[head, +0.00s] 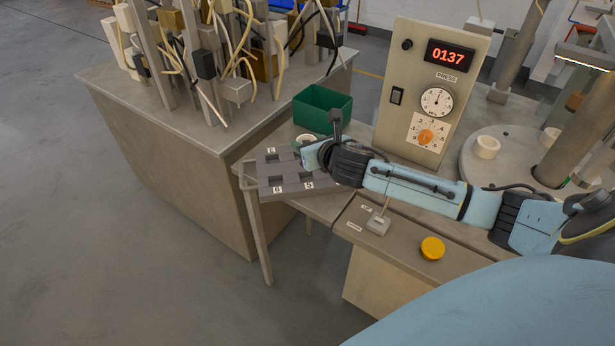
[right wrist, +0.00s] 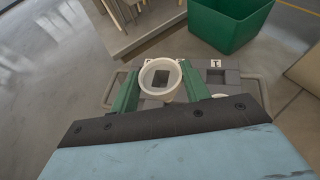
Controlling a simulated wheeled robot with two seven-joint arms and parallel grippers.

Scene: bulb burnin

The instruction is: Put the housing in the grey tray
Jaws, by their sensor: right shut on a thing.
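The housing is a white, open ring-like cup (right wrist: 146,78), held between the two green fingers of my right gripper (right wrist: 160,88) in the right wrist view. In the head view the housing (head: 304,138) shows small, partly hidden by the right gripper (head: 308,150). The grey tray (head: 292,188) has numbered square pockets and lies on the bench corner beneath the gripper. In the wrist view the tray (right wrist: 232,88) shows behind the housing, with a dark pocket visible through the ring. The housing appears above the tray; I cannot tell the exact gap. My left gripper is out of view.
A green bin (head: 322,108) stands just behind the tray. A press panel (head: 418,90) reading 0137 stands to the right. Another white ring (head: 486,147) sits on a round table (head: 510,170). A yellow button (head: 432,248) is at the front. A cluttered bench (head: 150,110) is at left.

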